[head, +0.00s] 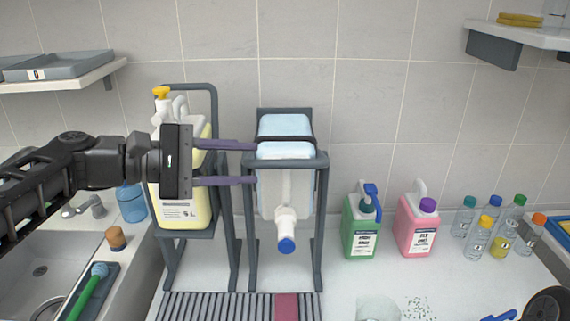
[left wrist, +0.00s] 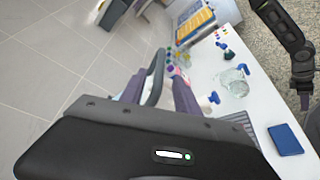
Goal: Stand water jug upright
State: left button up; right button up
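The water jug (head: 285,190) is a clear, pale blue container lying in a dark grey stand (head: 323,200), tipped with its white neck and blue cap (head: 287,245) pointing down and forward. The cap also shows in the left wrist view (left wrist: 207,99). My left gripper (head: 256,163) comes in from the left, its two purple fingers spread apart, one above the other. Their tips reach the jug's left edge; I cannot tell whether they touch it. Nothing is clearly held. My right gripper (left wrist: 303,85) shows small and dark at the right of the left wrist view; its fingers are unclear.
A yellow 5 L jug (head: 180,205) stands in another rack behind my left gripper. A green jug (head: 361,228), a pink jug (head: 416,225) and several small bottles stand right. A drain grille (head: 215,306) lies in front; a sink (head: 40,270) is left. Counter between the stand and green jug is clear.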

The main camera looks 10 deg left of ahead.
aim_at(271, 164)
pick_arm(q)
jog(key=shift+p+x, duration=0.7)
jog(key=shift+x, duration=3.3)
jog(key=shift+f, duration=0.1)
jog(key=shift+a, duration=0.1)
grip_shut()
